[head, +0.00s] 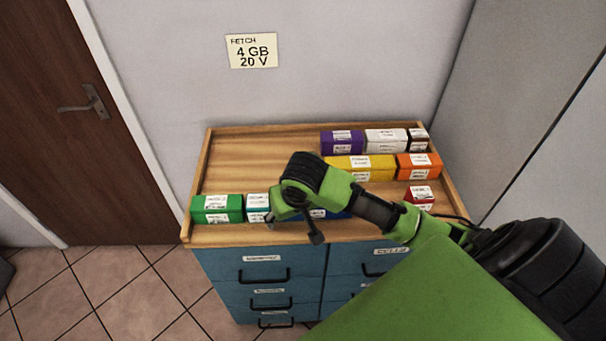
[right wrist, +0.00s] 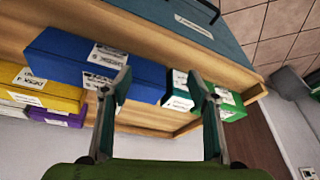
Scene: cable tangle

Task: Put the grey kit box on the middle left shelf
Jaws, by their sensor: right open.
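No box that is clearly grey shows. A pale, whitish box (head: 386,140) stands in the back row on the wooden top, between a purple and a dark brown box; I cannot tell whether it is the grey kit box. No shelf on the middle left shows in either view. My right gripper (head: 293,227) is open and empty over the front row, near the blue box (head: 328,214) and the teal-and-white box (head: 257,205). In the right wrist view its open fingers (right wrist: 160,80) lie in front of the blue box (right wrist: 75,58). My left gripper is not in view.
The wooden top (head: 245,160) has a raised rim and sits on blue drawers (head: 262,267). Its back left is bare. A green box (head: 217,208) is at front left; yellow (head: 362,167), orange (head: 418,166) and red (head: 419,196) boxes are at right. A note (head: 251,51) reads "FETCH 4 GB 20 V".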

